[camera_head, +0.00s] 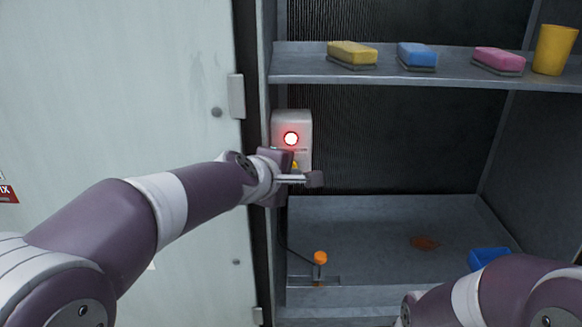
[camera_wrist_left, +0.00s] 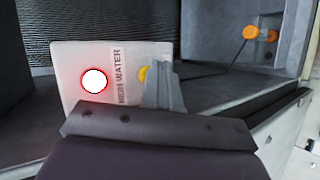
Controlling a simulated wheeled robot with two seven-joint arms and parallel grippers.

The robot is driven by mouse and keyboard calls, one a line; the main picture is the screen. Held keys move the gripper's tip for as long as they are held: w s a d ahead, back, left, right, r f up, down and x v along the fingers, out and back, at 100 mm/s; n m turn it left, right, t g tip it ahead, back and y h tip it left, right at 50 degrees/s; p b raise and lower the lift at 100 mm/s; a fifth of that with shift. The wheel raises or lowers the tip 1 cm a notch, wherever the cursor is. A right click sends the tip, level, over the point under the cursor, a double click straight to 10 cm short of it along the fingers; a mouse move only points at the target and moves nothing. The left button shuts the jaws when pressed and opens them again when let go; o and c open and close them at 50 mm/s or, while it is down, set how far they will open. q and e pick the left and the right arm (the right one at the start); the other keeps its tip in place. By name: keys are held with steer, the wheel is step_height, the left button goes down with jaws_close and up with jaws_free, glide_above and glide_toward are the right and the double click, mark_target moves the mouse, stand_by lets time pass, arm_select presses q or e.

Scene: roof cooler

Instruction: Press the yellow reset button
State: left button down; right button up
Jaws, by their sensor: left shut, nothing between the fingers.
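A white alarm box (camera_head: 303,122) is mounted on the left inner side of the cooler cabinet, with a glowing red light (camera_head: 291,139). The wrist view shows the box (camera_wrist_left: 72,58) with a "HIGH WATER" label and the yellow button (camera_wrist_left: 143,73), partly hidden behind a finger. In the head view only a little of the yellow button (camera_head: 295,166) shows above the gripper. My left gripper (camera_head: 314,180) is shut and empty, right at the lower front of the box. I cannot tell whether it touches the button. My right gripper is out of view.
A shelf (camera_head: 400,66) above holds several sponges and a yellow cup (camera_head: 555,50). Below, an orange-capped float (camera_head: 320,258) stands in the grey basin (camera_head: 385,225), with a blue container (camera_head: 488,257) at right. A pale door panel (camera_head: 110,80) is on the left.

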arm_select(q)
steer(key=shift+w, duration=0.3)
steer(key=shift+s, duration=0.1)
stand_by(0.5)
steer(key=shift+s, duration=0.8)
steer(key=s, duration=0.5)
steer(key=shift+p, duration=0.3)
